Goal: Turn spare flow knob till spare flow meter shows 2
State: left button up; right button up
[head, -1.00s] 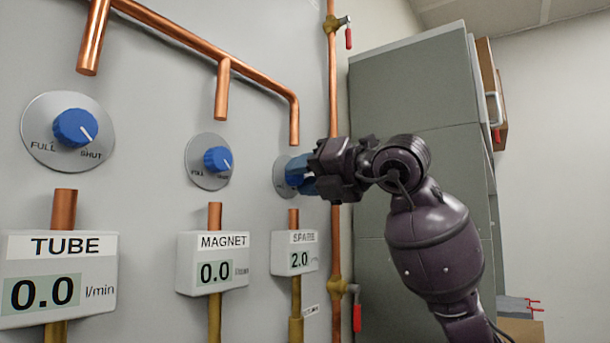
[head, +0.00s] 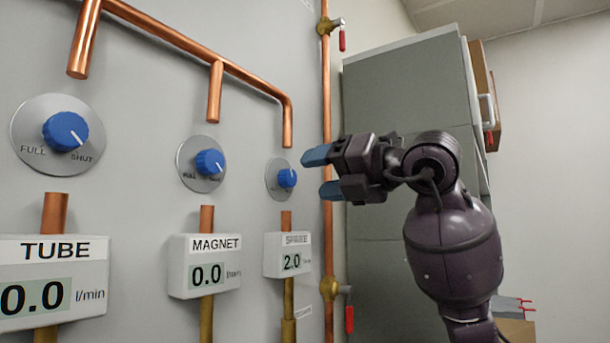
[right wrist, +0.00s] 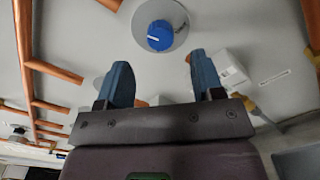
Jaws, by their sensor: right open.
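The blue spare flow knob (head: 287,178) sits on a round metal dial plate on the grey panel, to the right of the other knobs. The spare flow meter (head: 287,255) below it reads 2.0. My right gripper (head: 321,171) is open and empty, to the right of the knob and apart from it. In the right wrist view, the knob (right wrist: 160,36) shows beyond the two open blue fingertips (right wrist: 160,80), with nothing between them. My left gripper is not in view.
The tube knob (head: 65,132) and magnet knob (head: 209,162) are to the left; the tube meter (head: 45,285) and magnet meter (head: 205,267) both read 0.0. Copper pipes (head: 190,48) run above. A vertical pipe (head: 328,230) with red-handled valves and a grey cabinet (head: 400,100) stand at the right.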

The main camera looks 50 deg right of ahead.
jog(key=s, duration=0.5)
jog(key=shift+s+d, duration=0.25)
jog(key=shift+s, duration=0.1)
dwell(0.3)
